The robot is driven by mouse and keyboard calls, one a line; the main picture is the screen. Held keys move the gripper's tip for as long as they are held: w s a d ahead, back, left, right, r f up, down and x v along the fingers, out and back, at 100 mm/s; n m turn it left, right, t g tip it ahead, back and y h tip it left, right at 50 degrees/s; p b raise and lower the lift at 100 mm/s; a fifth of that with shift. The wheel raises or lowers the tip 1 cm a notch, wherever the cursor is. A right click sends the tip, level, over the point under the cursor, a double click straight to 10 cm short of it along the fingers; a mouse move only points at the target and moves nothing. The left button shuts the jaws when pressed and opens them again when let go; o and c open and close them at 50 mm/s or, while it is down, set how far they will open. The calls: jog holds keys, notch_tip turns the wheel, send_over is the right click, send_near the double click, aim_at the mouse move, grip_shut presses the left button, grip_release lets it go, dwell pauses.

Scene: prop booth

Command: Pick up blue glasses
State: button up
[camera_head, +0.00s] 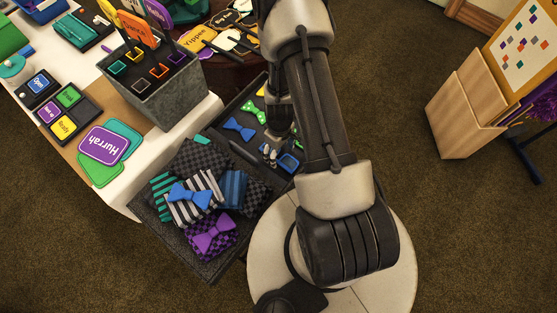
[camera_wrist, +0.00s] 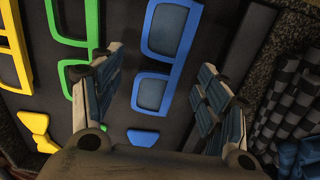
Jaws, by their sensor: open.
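The blue glasses (camera_wrist: 152,93) lie on a dark tray in the wrist view, with two squarish lenses one above the other. In the head view part of the blue glasses (camera_head: 290,162) shows just right of my fingers; my arm hides the rest. My gripper (camera_wrist: 159,62) is open, with one finger on each side of the blue glasses in the wrist picture. Nothing is held. The gripper (camera_head: 269,154) is low over the tray in the head view. I cannot tell whether the fingers touch the glasses.
Green glasses (camera_wrist: 72,42) lie close to the left finger, with yellow glasses (camera_wrist: 14,45) beyond. A blue bow tie (camera_wrist: 143,137) lies below the blue glasses. Patterned cloths (camera_head: 200,160) with bow ties fill the tray's near part. A grey box (camera_head: 155,92) stands on the table at left.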

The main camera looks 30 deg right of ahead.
aim_at(279, 157)
notch_tip(279, 157, down, 2)
jog(key=shift+f+b, duration=0.2)
jog(key=shift+b, duration=0.55)
jog(key=shift+r, duration=0.1)
jog(key=shift+c, duration=0.5)
jog(key=c, duration=1)
